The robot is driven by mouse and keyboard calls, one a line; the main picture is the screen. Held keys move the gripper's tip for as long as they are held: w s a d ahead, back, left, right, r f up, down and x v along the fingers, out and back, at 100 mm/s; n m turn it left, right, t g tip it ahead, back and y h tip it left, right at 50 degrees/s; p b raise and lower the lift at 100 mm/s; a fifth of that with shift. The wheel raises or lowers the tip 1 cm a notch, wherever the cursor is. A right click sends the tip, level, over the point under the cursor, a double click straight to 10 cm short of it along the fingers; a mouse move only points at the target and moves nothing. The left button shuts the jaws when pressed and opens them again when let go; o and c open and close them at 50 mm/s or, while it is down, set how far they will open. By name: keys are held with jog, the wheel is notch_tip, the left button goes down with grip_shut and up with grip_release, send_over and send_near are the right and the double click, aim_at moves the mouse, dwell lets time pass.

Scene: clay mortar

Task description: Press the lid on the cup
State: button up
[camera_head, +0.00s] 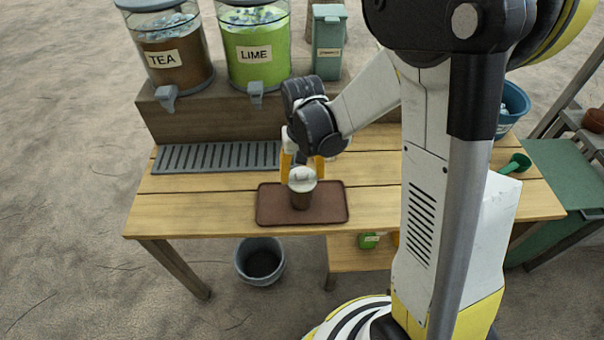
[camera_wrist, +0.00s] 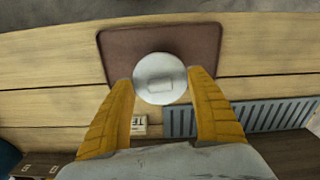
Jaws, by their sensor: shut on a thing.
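My gripper (camera_head: 301,172) reaches down over the table, its yellow fingers shut on the pale round lid (camera_head: 302,180). In the wrist view the fingers of my gripper (camera_wrist: 161,80) stand on either side of the lid (camera_wrist: 160,90), which has a raised square in its middle. The cup is hidden in the wrist view.
A grey slatted drip tray (camera_head: 200,158) lies behind and left. The TEA dispenser (camera_head: 170,45) and LIME dispenser (camera_head: 254,45) stand on a raised shelf. A green scoop (camera_head: 516,163) lies at the right. Bare planks surround the tray (camera_wrist: 112,50). A bucket (camera_head: 260,262) stands below.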

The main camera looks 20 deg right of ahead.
jog(key=o, duration=1)
jog(key=shift+c, duration=0.2)
jog(key=shift+r+p, duration=2.55)
jog(key=shift+r, duration=1)
grip_shut()
